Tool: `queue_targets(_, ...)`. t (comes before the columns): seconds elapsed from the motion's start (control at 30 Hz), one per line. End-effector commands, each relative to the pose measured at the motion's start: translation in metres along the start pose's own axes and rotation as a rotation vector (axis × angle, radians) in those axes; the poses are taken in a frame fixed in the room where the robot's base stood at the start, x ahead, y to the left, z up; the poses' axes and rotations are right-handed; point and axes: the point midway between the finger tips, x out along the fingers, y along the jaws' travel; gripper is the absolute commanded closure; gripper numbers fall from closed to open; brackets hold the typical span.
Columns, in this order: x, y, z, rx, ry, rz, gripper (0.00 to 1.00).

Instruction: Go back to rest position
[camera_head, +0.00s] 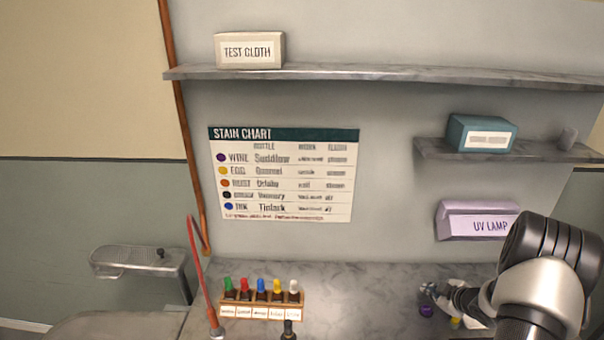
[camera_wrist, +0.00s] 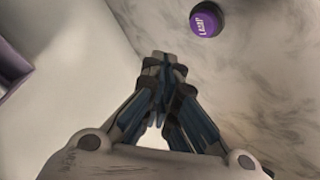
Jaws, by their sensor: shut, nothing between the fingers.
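My gripper (camera_wrist: 165,65) is shut and empty in the wrist view, its fingertips meeting above the marble counter. In the head view my gripper (camera_head: 430,292) is low at the right, over the counter near the wall, partly hidden by my arm. A purple-topped round item (camera_wrist: 206,19) with white lettering lies beyond the fingertips to the right, apart from them. It also shows in the head view (camera_head: 426,310), just below my gripper.
The marble counter (camera_head: 365,290) holds a rack (camera_head: 262,305) of several colored-cap bottles and a dark bottle (camera_head: 289,331) in front. A yellow item (camera_head: 455,322) is near my arm. A lilac UV lamp box (camera_head: 470,221) and shelves (camera_head: 380,73) are on the wall above.

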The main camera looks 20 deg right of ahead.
Motion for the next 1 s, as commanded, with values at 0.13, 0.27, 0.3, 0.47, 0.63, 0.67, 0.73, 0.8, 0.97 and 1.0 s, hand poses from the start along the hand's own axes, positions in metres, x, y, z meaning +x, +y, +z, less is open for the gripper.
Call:
queue_targets(0.13, -0.006, 0.013, -0.015, -0.002, -0.023, 0.019, 1.00)
queue_targets(0.27, -0.029, 0.039, -0.055, 0.013, -0.093, 0.071, 1.00)
queue_targets(0.3, -0.039, 0.046, -0.072, 0.025, -0.119, 0.091, 1.00)
queue_targets(0.47, -0.093, 0.057, -0.138, 0.107, -0.213, 0.162, 1.00)
queue_targets(0.63, -0.158, 0.033, -0.198, 0.227, -0.273, 0.202, 1.00)
queue_targets(0.67, -0.170, 0.025, -0.207, 0.250, -0.281, 0.203, 1.00)
queue_targets(0.73, -0.198, 0.004, -0.225, 0.307, -0.295, 0.200, 1.00)
queue_targets(0.8, -0.225, -0.022, -0.240, 0.366, -0.305, 0.187, 1.00)
queue_targets(0.97, -0.284, -0.096, -0.260, 0.496, -0.317, 0.114, 1.00)
queue_targets(1.0, -0.297, -0.117, -0.263, 0.527, -0.318, 0.087, 1.00)
